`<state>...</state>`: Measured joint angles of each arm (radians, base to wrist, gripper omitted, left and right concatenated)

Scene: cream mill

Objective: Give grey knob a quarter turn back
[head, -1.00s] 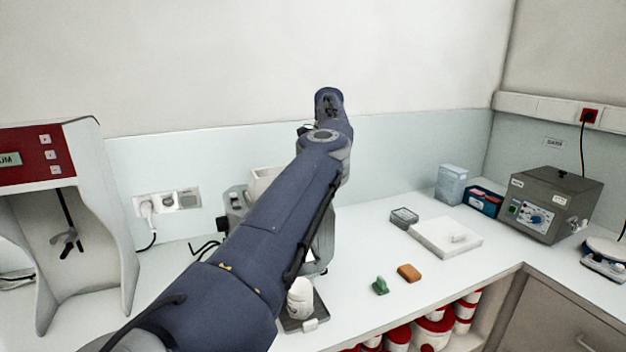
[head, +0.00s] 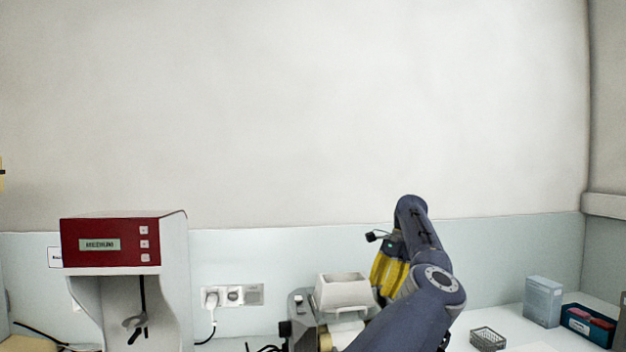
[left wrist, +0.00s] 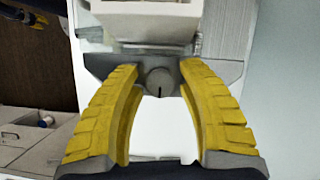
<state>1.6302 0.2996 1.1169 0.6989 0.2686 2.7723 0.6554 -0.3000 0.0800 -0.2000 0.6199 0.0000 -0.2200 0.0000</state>
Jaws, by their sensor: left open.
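The grey knob (left wrist: 159,79) is a small round knob with a dark line on its face, set on a grey plate of the cream mill. My left gripper (left wrist: 158,68) has its two yellow fingers apart, one at each side of the knob, with visible gaps; I cannot tell the depth. In the head view the mill's cream hopper (head: 342,291) stands just left of my left gripper (head: 388,279). The knob is hidden there. A dark blue and yellow part at the top left of the left wrist view may be my right gripper, too cropped to read.
A red-topped device (head: 125,241) stands at the left, with wall sockets (head: 233,296) between it and the mill. The wall above is bare.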

